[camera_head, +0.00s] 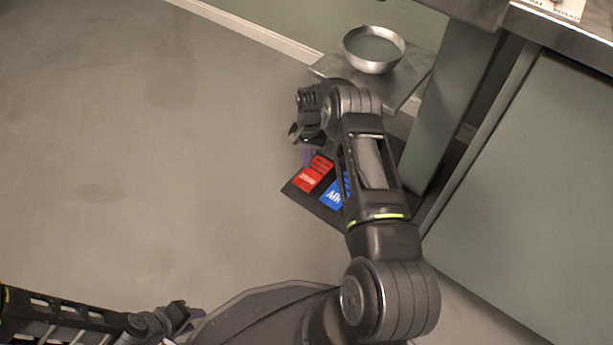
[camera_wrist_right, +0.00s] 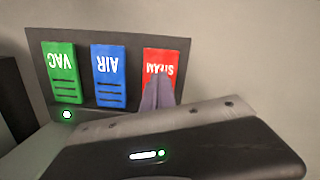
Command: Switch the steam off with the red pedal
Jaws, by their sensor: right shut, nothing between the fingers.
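The red pedal marked STEAM (camera_wrist_right: 163,65) is at the right of the pedal board in the right wrist view, and it also shows in the head view (camera_head: 308,180). My right gripper (camera_wrist_right: 158,96) is shut and empty. Its grey fingertips overlap the lower part of the red pedal in the wrist view; I cannot tell whether they touch it. In the head view my right gripper (camera_head: 308,156) is just above the red pedal's far end. My left gripper (camera_head: 182,316) is low at the left, far from the pedals; its fingers are unclear.
The blue AIR pedal (camera_wrist_right: 108,75) is beside the red one, and the green VAC pedal (camera_wrist_right: 61,72) is beyond it. A small light (camera_wrist_right: 67,114) glows below the green pedal. A metal bowl (camera_head: 374,50) stands behind the board. Floor at left is clear.

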